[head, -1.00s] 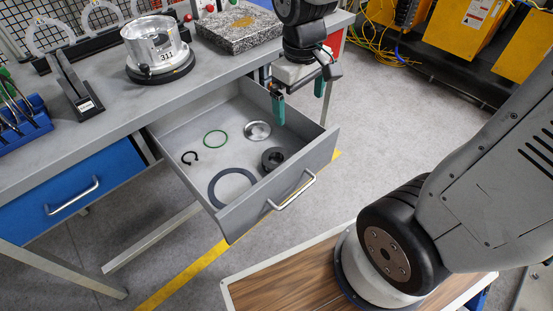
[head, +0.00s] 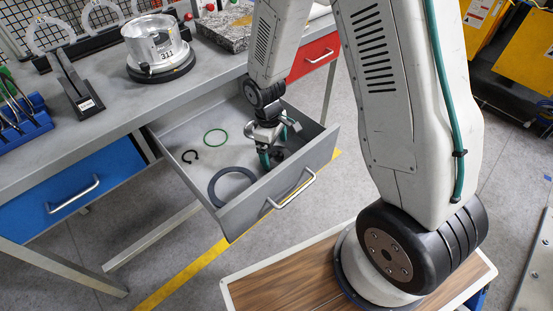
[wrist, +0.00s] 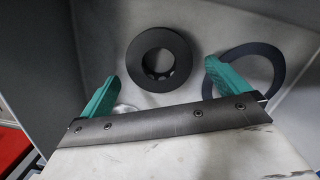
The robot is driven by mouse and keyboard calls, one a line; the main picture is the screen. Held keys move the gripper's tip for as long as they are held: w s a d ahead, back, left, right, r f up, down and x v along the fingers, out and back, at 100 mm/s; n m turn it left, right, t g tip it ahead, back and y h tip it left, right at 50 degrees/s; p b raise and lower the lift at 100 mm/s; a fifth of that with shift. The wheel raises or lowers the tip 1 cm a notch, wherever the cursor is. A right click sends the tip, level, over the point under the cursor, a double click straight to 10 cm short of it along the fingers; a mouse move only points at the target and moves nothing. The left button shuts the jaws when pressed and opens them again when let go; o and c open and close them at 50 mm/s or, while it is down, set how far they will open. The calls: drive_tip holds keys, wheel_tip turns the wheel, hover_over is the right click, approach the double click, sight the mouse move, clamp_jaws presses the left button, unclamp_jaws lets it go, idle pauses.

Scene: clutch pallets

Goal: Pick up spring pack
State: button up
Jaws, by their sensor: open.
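The spring pack (wrist: 182,60), a thick dark ring with a round hole and small parts showing inside it, lies flat on the drawer floor. In the wrist view it is just beyond the fingertips, between their lines and apart from both. In the head view the spring pack (head: 279,154) is mostly hidden behind my gripper. My gripper (head: 271,157) is open and empty, pointing down into the open drawer (head: 240,217). In the wrist view the green fingers of my gripper (wrist: 162,73) are spread wide.
A flat dark ring (wrist: 281,70) lies to the right, partly under the right finger in view. A silver disc (wrist: 125,109) shows beside the left finger. A green ring (head: 204,138) and black snap ring (head: 187,159) lie farther left in the drawer. Drawer walls stand close around my gripper.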

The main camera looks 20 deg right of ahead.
sight(276, 155)
drive_tip(key=f, duration=0.4)
drive_tip(key=shift+s+d, duration=0.1)
drive_tip(key=shift+d, duration=0.1)
drive_tip(key=c, duration=1)
drive_tip(key=shift+o, duration=0.2)
drive_tip(key=shift+r, duration=0.1)
